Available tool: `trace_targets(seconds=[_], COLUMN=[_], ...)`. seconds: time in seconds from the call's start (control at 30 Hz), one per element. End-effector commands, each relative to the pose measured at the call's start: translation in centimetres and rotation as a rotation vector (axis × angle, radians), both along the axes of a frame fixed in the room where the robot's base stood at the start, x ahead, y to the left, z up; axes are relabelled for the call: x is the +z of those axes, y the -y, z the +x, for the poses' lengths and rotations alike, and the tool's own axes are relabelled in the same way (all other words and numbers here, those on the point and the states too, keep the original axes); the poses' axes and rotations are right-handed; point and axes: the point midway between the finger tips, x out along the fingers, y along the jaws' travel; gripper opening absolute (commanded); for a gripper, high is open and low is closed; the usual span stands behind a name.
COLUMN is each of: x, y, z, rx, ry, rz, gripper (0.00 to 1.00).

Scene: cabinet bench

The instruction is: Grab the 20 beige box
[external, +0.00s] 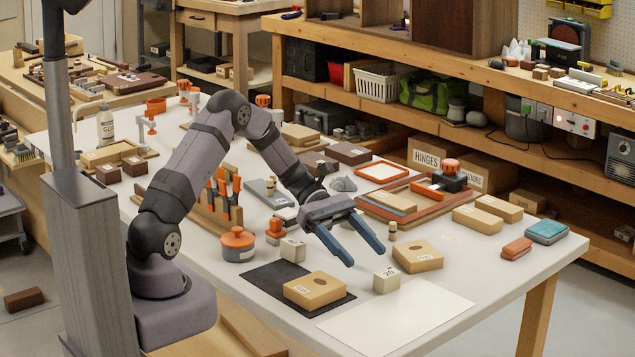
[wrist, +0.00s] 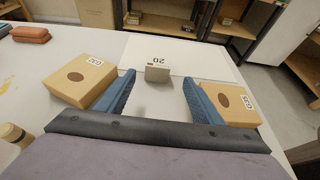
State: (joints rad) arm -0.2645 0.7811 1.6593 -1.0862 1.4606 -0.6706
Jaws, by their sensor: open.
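The beige box marked 20 (external: 386,280) is a small cube standing on the white table, at the back edge of a white sheet. In the wrist view the 20 box (wrist: 157,73) lies ahead, centred between the fingers and beyond their tips, its number upside down. My gripper (external: 364,257) is open and empty, above the table and to the left of the 20 box. In the wrist view the two blue fingers of my gripper (wrist: 160,85) are spread wide with nothing between them.
A tan box with a round brown spot (external: 418,256) stands right of the 20 box. Another tan box (external: 314,290) lies on a black mat (external: 262,280) to the left. A small pale cube (external: 292,250) stands behind the mat. The white sheet (external: 400,318) in front is clear.

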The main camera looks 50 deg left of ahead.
Motion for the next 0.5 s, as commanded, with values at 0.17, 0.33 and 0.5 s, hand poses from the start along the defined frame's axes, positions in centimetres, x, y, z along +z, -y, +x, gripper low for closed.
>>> trace_targets(seconds=[0.17, 0.33, 0.5], x=[-0.3, -0.7, -0.9], y=[0.8, 2.0, 2.3], z=[0.0, -0.1, 0.0], rx=[-0.002, -0.003, -0.002], ry=[0.000, 0.002, 0.003], rz=[-0.001, 0.000, 0.000], gripper=[0.61, 0.61, 0.61])
